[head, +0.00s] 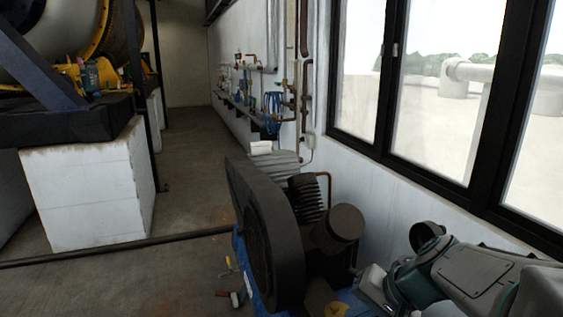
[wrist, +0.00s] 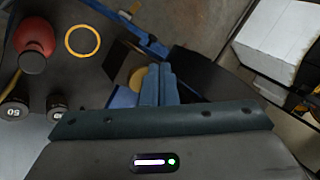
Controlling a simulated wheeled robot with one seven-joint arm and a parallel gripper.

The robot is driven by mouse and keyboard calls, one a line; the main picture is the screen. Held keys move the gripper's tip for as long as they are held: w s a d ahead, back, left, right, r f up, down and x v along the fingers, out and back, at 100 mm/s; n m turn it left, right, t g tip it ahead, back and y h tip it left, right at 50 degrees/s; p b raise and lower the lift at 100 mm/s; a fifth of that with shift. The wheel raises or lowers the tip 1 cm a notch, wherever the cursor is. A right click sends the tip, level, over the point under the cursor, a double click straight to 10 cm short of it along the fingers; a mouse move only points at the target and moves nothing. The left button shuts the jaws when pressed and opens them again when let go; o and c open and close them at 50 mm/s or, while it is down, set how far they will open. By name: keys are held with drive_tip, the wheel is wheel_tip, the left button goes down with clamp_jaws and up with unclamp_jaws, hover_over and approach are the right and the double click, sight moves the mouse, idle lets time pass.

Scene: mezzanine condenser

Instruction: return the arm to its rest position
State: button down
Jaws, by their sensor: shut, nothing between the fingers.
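My arm (head: 455,275) enters at the lower right of the head view, in front of the window wall and to the right of the dark compressor (head: 275,240). Its fingertips cannot be made out there. In the wrist view my gripper (wrist: 157,84) shows at the middle, with its two blue-grey fingers together and nothing between them. The fingers point over a dark surface with blue and black parts beyond. A yellow round piece (wrist: 137,80) shows just left of the fingers; I cannot tell how near it is.
In the wrist view, a red rounded object (wrist: 36,38), a yellow ring (wrist: 82,40) and dark weights (wrist: 57,104) are at left. In the head view, a white block (head: 85,190) stands left, a floor pipe (head: 120,248) crosses, and small tools (head: 236,297) lie by the compressor.

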drive_tip(key=s+r+n+g+h+p, duration=0.1)
drive_tip(key=s+r+n+h+p, duration=0.1)
drive_tip(key=s+n+h, duration=0.3)
drive_tip(key=s+p, duration=0.1)
drive_tip(key=s, duration=0.2)
drive_tip(key=shift+s+d+h+p, duration=0.3)
drive_tip(key=shift+d+p, duration=0.05)
drive_tip(key=shift+p, duration=0.05)
drive_tip(key=shift+s+f, duration=0.1)
